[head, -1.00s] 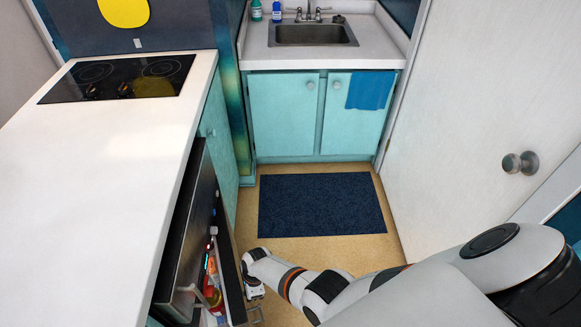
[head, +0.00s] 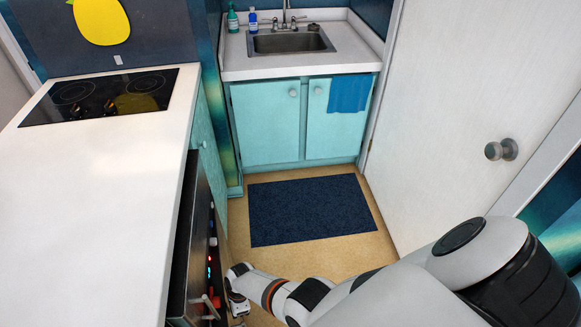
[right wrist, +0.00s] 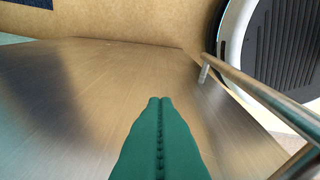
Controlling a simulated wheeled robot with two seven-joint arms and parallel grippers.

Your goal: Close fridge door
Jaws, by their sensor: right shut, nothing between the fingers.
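The fridge door shows in the right wrist view as a brushed steel panel (right wrist: 85,100) with a long bar handle (right wrist: 262,92) on the right. In the head view it is seen nearly edge-on below the left counter, with only a narrow dark gap and small red lights beside it. It looks slightly open. My right gripper (head: 238,308) is low beside it, on the floor side. Its green fingers (right wrist: 160,100) are shut and empty, in front of the steel face; I cannot tell whether they touch. My left gripper is out of view.
The white counter (head: 100,220) with a black cooktop (head: 100,93) runs along the left. A blue mat (head: 310,208) lies on the clear floor before the sink cabinet (head: 268,125). A white door (head: 450,110) stands at the right.

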